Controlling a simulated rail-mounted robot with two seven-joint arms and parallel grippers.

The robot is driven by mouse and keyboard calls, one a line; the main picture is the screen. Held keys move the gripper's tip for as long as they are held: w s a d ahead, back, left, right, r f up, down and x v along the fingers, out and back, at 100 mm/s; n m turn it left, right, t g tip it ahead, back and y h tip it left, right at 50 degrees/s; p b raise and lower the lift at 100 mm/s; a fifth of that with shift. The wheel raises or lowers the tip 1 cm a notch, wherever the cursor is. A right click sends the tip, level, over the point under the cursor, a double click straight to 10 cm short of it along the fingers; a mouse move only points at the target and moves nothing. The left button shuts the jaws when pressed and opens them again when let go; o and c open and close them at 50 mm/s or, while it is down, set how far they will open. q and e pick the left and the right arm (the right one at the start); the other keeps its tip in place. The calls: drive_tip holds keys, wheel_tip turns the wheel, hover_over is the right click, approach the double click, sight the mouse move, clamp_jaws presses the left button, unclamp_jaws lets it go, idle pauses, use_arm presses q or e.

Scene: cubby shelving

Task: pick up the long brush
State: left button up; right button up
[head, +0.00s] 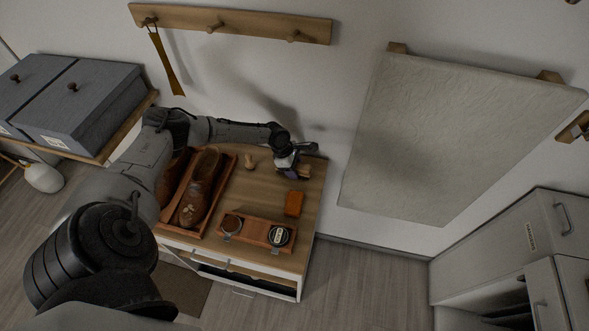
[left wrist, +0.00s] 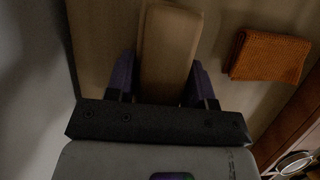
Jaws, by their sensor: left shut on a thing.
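The long brush, with a pale wooden back, lies between the purple fingers of my left gripper in the left wrist view (left wrist: 168,50). My left gripper (head: 291,165) is at the back right of the wooden cabinet top in the head view, and is shut on the brush. In the head view the gripper hides most of the brush, and only a small part (head: 305,172) shows. The bristles are hidden, and I cannot tell whether the brush touches the top. My right gripper is not in view.
An orange cloth (head: 293,203) lies close in front of the gripper. A smaller tray (head: 256,232) holds tins. A pale panel (head: 440,135) is on the wall at right.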

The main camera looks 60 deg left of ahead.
sight(297, 168)
use_arm(q)
drive_tip(key=r, duration=0.3)
drive_tip(key=s+d+r+p, duration=0.1)
drive_tip(key=shift+r, duration=0.3)
drive_tip(key=s+d+r+p, duration=0.2)
drive_tip(key=s+d+r, duration=0.3)
drive_tip(key=s+d, duration=0.1)
drive_tip(key=shift+s+d+r, duration=0.4)
drive_tip(key=shift+d, duration=0.45)
